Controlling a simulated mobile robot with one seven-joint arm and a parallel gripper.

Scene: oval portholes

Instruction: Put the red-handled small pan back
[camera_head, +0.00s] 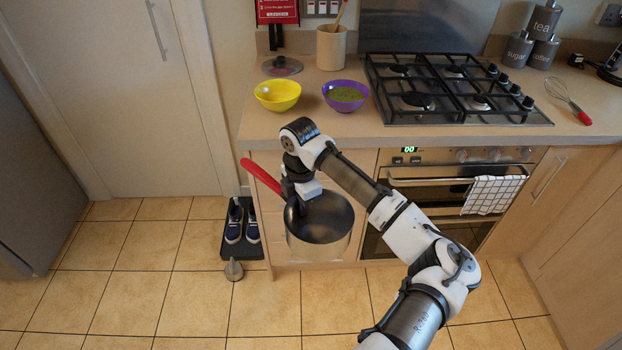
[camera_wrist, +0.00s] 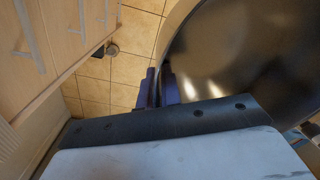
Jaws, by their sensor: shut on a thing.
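The red-handled small pan (camera_head: 322,218) hangs in the air in front of the cabinet fronts, left of the oven, with its open side up. Its red handle (camera_head: 262,177) points up and to the left. My gripper (camera_head: 300,207) is shut on the pan's rim near the handle side; the arm partly hides that spot. In the wrist view the fingers (camera_wrist: 161,88) meet at the rim, and the pan's dark, shiny inside (camera_wrist: 235,60) fills the right. The handle does not show there.
The counter holds a yellow bowl (camera_head: 277,96), a purple bowl (camera_head: 346,96), a utensil pot (camera_head: 331,50), a gas hob (camera_head: 450,92) and a whisk (camera_head: 568,100). A towel (camera_head: 493,195) hangs on the oven. Shoes (camera_head: 243,222) stand on a dark mat. Floor at left is clear.

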